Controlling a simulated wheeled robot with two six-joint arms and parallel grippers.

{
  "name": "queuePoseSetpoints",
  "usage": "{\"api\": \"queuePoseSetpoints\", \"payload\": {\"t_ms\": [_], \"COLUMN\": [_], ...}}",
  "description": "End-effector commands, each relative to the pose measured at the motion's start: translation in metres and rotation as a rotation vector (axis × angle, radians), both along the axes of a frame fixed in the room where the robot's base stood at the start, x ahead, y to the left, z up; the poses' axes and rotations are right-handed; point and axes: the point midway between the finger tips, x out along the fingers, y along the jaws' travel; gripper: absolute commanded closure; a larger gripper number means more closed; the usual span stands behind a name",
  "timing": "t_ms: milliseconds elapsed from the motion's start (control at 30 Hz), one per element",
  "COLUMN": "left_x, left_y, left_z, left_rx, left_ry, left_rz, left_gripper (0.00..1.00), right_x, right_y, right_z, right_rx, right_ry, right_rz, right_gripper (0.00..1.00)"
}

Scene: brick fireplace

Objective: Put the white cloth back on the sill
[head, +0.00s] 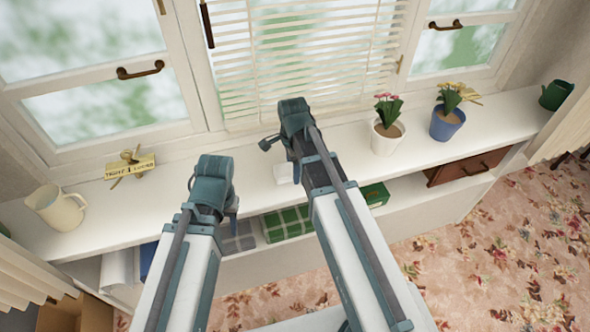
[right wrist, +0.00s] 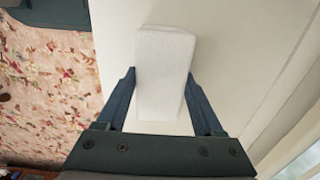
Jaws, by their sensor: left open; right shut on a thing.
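The white cloth (right wrist: 163,70) is a folded, block-like bundle between the two fingers of my right gripper (right wrist: 164,103) in the right wrist view. That gripper is shut on it. In the head view my right gripper (head: 284,145) is over the middle of the white sill (head: 335,142), and a small part of the cloth (head: 285,174) shows below it, near the sill's front edge. I cannot tell whether the cloth touches the sill. My left gripper (head: 231,205) is open and empty near the sill's front edge; its fingers are partly hidden.
A cream jug (head: 58,208) and a small sign (head: 130,168) stand on the left of the sill. Two flower pots (head: 386,138) (head: 447,124) and a green watering can (head: 555,95) stand on the right. Shelves below hold green boxes (head: 288,223). White blinds (head: 300,60) hang behind.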

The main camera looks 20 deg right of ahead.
Motion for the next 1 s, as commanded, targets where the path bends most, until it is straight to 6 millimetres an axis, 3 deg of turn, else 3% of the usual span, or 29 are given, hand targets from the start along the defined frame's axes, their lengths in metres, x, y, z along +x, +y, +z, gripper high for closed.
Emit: {"api": "queuePoseSetpoints", "payload": {"t_ms": [167,200,333,767,1000], "left_x": [0.000,0.000,0.000,0.000,0.000], "left_y": [0.000,0.000,0.000,0.000,0.000], "left_z": [-0.005,-0.003,-0.003,0.001,0.022], "left_rx": [0.000,0.000,0.000,0.000,0.000], "left_ry": [0.000,0.000,0.000,0.000,0.000], "left_rz": [0.000,0.000,0.000,0.000,0.000], "left_gripper": [0.54,0.54,0.54,0.54,0.54], "right_x": [0.000,0.000,0.000,0.000,0.000], "right_y": [0.000,0.000,0.000,0.000,0.000], "right_z": [-0.005,-0.003,-0.003,0.001,0.022], "right_rx": [0.000,0.000,0.000,0.000,0.000], "right_ry": [0.000,0.000,0.000,0.000,0.000], "right_rz": [0.000,0.000,0.000,0.000,0.000], "right_gripper": [0.76,0.24,0.01,0.01,0.01]}}
